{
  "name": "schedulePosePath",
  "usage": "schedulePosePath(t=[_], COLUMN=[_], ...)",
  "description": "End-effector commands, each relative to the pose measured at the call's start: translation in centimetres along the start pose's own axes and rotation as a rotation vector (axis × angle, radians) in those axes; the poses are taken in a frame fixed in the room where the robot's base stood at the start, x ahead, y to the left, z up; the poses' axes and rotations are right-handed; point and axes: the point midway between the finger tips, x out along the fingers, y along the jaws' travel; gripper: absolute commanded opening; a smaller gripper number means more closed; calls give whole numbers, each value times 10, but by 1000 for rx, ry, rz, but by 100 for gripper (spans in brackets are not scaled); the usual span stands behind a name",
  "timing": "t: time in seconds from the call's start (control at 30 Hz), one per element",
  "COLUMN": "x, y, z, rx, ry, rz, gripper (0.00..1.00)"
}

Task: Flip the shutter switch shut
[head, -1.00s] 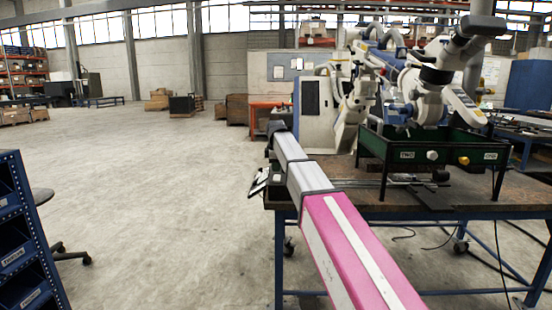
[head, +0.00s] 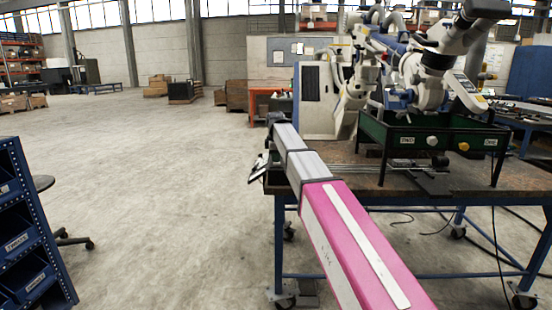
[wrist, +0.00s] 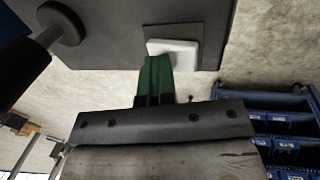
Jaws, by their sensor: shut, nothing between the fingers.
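In the wrist view a white block (wrist: 172,47), which looks like the shutter switch, sits on a dark grey panel (wrist: 215,30). My gripper (wrist: 155,60) has its green fingers together with nothing between them. The fingertips lie at the lower left edge of the white block in the picture; I cannot tell whether they touch it. In the head view the microscope (head: 435,68) stands on a green-panelled box with a black frame (head: 405,137) on the workbench. My arm reaches to the bench's left end, and I cannot make out the fingers or the switch there.
A black round knob on a stem (wrist: 62,22) is to the left of my fingers in the wrist view. The workbench (head: 345,182) has blue legs. A blue bin rack (head: 25,225) stands at the left.

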Motion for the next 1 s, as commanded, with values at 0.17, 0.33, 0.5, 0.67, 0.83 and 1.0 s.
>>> schedulePosePath(t=[0.17, 0.33, 0.5, 0.67, 0.83, 1.0], x=[3, 2, 0, -1, -2, -16], y=[-7, -16, -21, -20, -19, -16], z=[1, 1, 1, 1, 0, -3], rx=[0, 0, 0, 0, 0, 1], ry=[-1, -2, -1, -1, -1, -1], rz=[-9, -13, -14, -12, -10, -7], gripper=[0, 0, 0, 0, 0, 0])
